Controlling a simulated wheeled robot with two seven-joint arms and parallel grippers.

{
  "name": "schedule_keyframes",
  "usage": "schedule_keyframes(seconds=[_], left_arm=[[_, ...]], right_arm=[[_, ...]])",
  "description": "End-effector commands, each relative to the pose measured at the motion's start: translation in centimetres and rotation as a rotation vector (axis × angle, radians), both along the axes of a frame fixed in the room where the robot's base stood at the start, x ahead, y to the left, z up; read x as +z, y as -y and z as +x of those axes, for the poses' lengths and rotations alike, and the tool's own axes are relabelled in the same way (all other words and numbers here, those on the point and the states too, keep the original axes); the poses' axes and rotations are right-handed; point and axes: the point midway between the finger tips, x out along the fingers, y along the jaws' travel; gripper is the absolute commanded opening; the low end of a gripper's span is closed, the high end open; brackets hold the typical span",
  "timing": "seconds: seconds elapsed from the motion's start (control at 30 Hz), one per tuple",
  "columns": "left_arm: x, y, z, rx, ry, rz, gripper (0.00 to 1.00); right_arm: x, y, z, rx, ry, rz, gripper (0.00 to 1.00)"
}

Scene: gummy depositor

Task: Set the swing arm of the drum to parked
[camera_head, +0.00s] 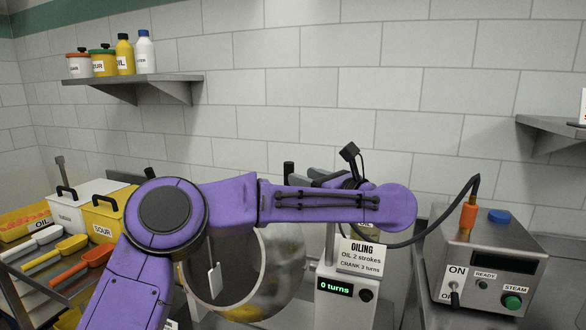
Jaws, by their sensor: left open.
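The drum (284,280) is a steel bowl with a wide round mouth, low in the middle of the head view. My purple left arm crosses in front of its upper part. A grey post (330,243) stands beside the drum on the right. The swing arm is largely hidden behind my arm, so I cannot tell its position. A black upright grip (289,170) shows above my forearm. My left gripper (348,165) is open, partly hidden behind my forearm, above the counter unit. I cannot tell whether it touches anything. My right gripper is out of view.
A counter box (341,305) reads "0 turns", under an OILING card (362,256). A steam box (490,265) with a hose stands at right. Bins and scoops (70,245) fill the left. Wall shelves (135,80) hang above; the wall between is clear.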

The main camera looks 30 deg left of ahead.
Motion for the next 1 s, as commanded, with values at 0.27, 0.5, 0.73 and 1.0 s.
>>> schedule_keyframes(seconds=[0.27, 0.5, 0.73, 1.0], left_arm=[[0.2, -5.2, 1.4, 0.000, -0.005, 0.000, 0.50], [0.0, -6.1, 1.7, -0.003, -0.005, 0.004, 0.50], [-0.1, -6.1, 1.7, -0.003, -0.006, 0.005, 0.17], [-0.2, -6.1, 1.7, -0.008, -0.006, 0.004, 0.00]], right_arm=[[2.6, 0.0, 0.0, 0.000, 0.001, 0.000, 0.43], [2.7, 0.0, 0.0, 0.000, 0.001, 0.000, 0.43], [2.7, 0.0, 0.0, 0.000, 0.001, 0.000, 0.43], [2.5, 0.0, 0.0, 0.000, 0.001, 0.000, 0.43]])
